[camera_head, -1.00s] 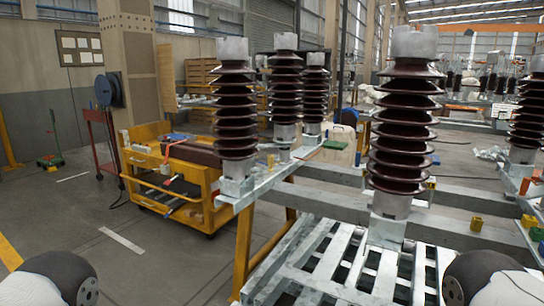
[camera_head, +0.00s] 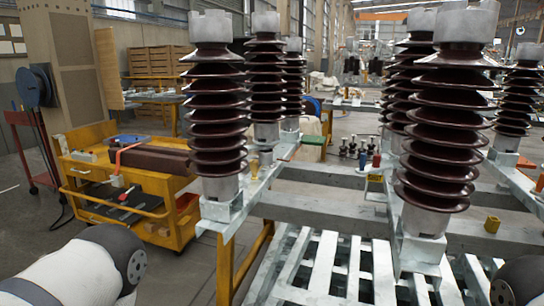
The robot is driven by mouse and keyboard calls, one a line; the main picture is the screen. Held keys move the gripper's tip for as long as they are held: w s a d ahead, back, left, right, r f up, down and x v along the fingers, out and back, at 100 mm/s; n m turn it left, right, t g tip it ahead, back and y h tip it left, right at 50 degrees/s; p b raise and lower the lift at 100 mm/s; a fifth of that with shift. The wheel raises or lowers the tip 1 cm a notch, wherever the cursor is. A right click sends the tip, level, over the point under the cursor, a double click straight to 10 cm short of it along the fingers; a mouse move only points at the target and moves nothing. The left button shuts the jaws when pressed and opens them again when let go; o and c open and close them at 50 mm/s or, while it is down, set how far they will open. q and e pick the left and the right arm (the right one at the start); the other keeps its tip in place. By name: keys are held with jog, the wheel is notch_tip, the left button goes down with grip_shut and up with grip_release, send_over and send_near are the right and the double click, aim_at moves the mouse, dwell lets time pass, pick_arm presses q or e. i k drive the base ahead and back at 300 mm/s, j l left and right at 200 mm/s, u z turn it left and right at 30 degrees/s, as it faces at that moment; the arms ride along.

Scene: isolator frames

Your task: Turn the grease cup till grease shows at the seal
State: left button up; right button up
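A small yellow cup-like fitting (camera_head: 254,169) stands on the steel frame beside the base of the near left insulator (camera_head: 215,115). I cannot tell whether either is the grease cup, and no grease or seal can be made out. The near right insulator (camera_head: 440,130) stands on a metal foot on the frame. Parts of my two arms show at the lower left and lower right corners. Neither gripper is in view.
A yellow tool cart (camera_head: 165,220) with a brown box (camera_head: 160,158) stands left of the frame (camera_head: 325,216). White slats (camera_head: 310,265) lie low in front. More insulators (camera_head: 266,85) stand behind. Several small dark and coloured pieces (camera_head: 362,158) stand on the frame's far part.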

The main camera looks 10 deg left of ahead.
aim_at(254, 163)
jog(key=i+j+z, duration=0.3)
jog(key=j+z, duration=0.15)
jog(key=j, duration=0.4)
jog(key=i+j+z, duration=0.2)
jog(key=j+z, duration=0.3)
jog(key=j, duration=0.45)
jog(key=j+z, duration=0.45)
jog(key=j, duration=0.45)
